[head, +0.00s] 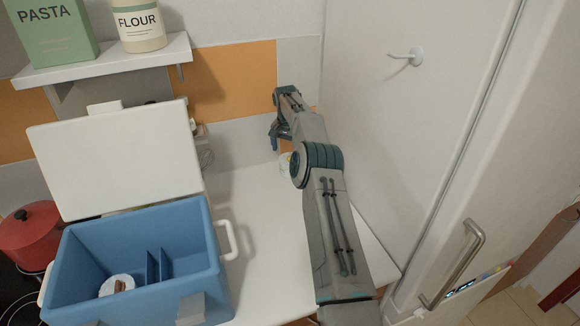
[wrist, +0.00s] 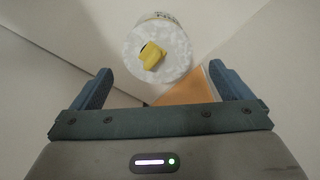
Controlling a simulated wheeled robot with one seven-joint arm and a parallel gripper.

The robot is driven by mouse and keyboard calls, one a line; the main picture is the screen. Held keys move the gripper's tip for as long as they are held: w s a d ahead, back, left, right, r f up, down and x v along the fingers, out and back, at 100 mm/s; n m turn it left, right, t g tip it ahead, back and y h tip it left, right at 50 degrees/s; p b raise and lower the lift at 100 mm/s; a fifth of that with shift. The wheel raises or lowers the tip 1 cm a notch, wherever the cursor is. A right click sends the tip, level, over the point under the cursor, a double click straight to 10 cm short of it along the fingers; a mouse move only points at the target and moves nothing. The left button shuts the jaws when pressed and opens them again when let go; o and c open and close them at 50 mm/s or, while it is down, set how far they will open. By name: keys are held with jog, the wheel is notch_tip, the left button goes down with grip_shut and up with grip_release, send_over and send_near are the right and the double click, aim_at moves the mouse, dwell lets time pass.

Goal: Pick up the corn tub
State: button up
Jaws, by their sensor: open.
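The corn tub (wrist: 176,45) shows in the wrist view as a round pale tub with a whitish lid and a yellow knob on top; part of its printed label shows at the upper rim. In the head view only a small pale piece of it (head: 285,162) shows, at the back of the counter, mostly hidden by my arm. My gripper (wrist: 160,77) is open and empty, its two blue fingers spread to either side below the tub's lid in the wrist view. In the head view my gripper (head: 275,140) points down near the back wall.
A blue cooler box (head: 220,255) with its white lid (head: 115,155) raised stands at left, holding a white-lidded tub (head: 116,284). A red pot (head: 30,235) is beside it. A shelf (head: 100,62) hangs above. A white tall panel (head: 400,120) bounds the right.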

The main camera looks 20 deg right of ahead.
jog(key=shift+d+f+p, duration=0.1)
jog(key=shift+f+p, duration=1.2)
jog(key=shift+f, duration=2.05)
jog(key=c, duration=1.2)
